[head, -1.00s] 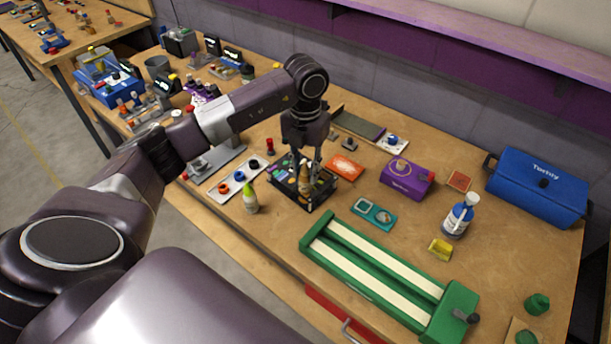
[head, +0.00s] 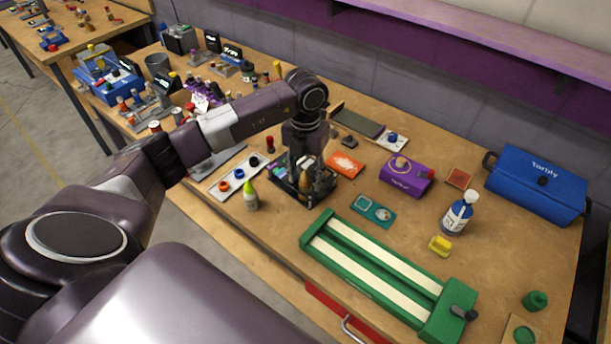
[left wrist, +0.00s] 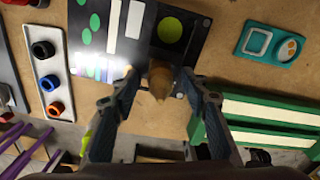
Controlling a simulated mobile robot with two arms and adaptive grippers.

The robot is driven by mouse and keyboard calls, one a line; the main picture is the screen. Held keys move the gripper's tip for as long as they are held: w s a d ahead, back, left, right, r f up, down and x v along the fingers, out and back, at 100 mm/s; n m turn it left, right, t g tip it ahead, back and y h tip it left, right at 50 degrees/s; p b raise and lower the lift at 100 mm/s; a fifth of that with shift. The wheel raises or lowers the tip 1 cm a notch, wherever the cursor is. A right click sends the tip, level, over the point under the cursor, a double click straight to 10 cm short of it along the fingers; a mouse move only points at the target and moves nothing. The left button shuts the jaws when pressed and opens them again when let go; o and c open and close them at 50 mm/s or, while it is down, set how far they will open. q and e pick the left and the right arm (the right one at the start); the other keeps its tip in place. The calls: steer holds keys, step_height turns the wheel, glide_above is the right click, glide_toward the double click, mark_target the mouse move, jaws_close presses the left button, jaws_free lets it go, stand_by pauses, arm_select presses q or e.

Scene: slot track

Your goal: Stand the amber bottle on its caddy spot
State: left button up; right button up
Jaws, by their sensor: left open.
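The amber bottle (head: 305,181) stands at the dark caddy (head: 285,197), partly hidden by my gripper in the head view. In the left wrist view the amber bottle (left wrist: 161,79) is seen from above, its tip toward the camera, at the panel's near edge. The caddy's dark panel (left wrist: 120,58) carries green ovals, pale strips and a yellow-green disc (left wrist: 170,30) just beyond the bottle. My left gripper (head: 304,172) is low over the caddy, fingers apart on either side of the bottle. I cannot tell whether they touch it, or where its base rests.
A green-tipped bottle (head: 250,198) stands left of the caddy, and a strip with coloured rings (head: 228,180) lies behind it. A teal tray (head: 373,211) and a green slotted track (head: 375,270) are to the right. An orange card (head: 345,164) lies behind. The table between them is clear.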

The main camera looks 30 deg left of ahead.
arm_select(q)
steer(key=shift+r, duration=0.15)
step_height(320, 180, up, 11)
steer(key=b, duration=0.3)
steer(key=shift+r, duration=0.5)
